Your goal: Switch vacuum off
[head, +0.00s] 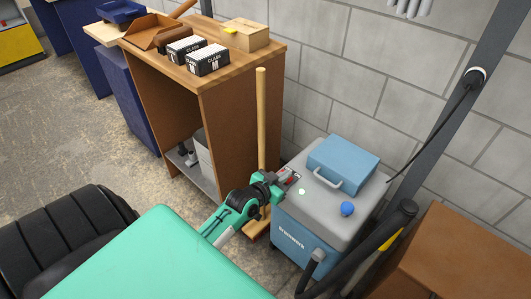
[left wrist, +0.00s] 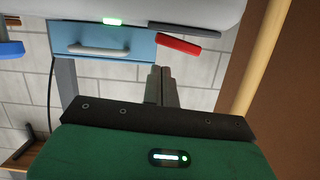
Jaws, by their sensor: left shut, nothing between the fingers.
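The vacuum (head: 325,215) is a grey and blue box on the floor by the wall, with a blue handled lid on top and a blue knob (head: 347,209). A small green light (head: 301,191) glows on its top, and it also shows lit in the left wrist view (left wrist: 113,21). A red switch piece (left wrist: 192,47) and a dark grey piece (left wrist: 184,29) show near the light. My left gripper (head: 291,177) is shut and empty at the top's near-left edge; its fingertips (left wrist: 160,72) look close to the red piece, but contact cannot be told. My right gripper is not in view.
A wooden cabinet (head: 236,120) with boxes on top stands left of the vacuum. A wooden pole (head: 261,120) stands upright between them. A black hose (head: 385,245) and a cardboard box (head: 450,255) are to the right. The floor at left is partly clear.

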